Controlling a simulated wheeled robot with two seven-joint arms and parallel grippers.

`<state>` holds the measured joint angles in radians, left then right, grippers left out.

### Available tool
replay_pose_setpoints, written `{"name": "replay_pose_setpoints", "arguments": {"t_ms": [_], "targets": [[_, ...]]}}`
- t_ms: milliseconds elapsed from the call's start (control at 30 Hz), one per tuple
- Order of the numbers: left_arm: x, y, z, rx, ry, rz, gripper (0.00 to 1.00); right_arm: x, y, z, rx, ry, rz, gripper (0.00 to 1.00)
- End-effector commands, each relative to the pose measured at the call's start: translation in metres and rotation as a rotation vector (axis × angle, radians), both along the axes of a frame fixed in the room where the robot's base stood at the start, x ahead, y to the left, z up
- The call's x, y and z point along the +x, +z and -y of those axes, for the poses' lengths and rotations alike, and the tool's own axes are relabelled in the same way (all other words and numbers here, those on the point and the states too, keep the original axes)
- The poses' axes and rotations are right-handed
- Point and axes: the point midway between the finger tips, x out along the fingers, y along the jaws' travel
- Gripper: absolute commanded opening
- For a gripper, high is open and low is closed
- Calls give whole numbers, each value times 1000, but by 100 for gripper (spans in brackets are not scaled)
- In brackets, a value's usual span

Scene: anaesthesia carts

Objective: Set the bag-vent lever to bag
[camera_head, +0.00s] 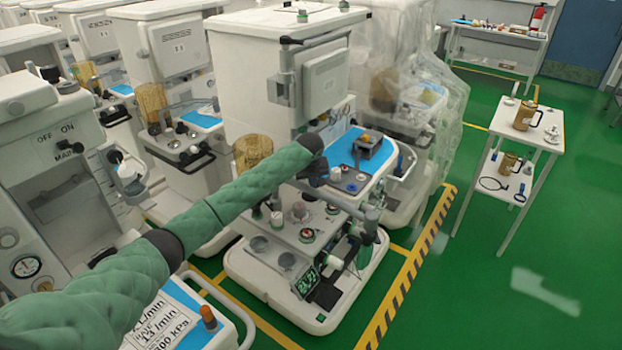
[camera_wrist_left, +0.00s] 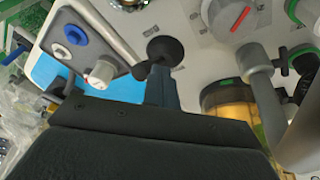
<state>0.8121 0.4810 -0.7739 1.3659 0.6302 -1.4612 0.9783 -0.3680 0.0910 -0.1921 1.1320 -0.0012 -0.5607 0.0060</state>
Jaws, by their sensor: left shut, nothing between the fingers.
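In the head view my left arm reaches across to the middle anaesthesia cart (camera_head: 265,120), and my left gripper (camera_head: 319,180) is at its front, beside the blue work surface. In the left wrist view the left gripper (camera_wrist_left: 161,82) is shut and empty. A black rounded knob on a dark base (camera_wrist_left: 165,48) is just beyond its fingertips and partly hidden by them. It may be the bag-vent lever; its setting cannot be read, and I cannot tell whether the fingers touch it. My right gripper is not in view.
A side panel with blue and white knobs (camera_wrist_left: 72,32), a red-marked dial (camera_wrist_left: 240,14), an amber canister (camera_wrist_left: 228,100) and a grey post (camera_wrist_left: 262,95) crowd the gripper. Other carts stand behind and left. A white trolley (camera_head: 545,115) stands right; green floor between is clear.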

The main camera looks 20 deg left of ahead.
Motion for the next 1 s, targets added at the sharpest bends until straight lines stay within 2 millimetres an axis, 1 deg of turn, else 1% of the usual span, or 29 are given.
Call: {"name": "replay_pose_setpoints", "arguments": {"t_ms": [367,800,1000], "targets": [[0,-1,0,-1,0,0,0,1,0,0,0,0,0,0],[5,-2,-14,-2,0,-1,0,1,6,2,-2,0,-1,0],[5,-2,-15,-1,0,0,0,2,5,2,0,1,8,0]]}}
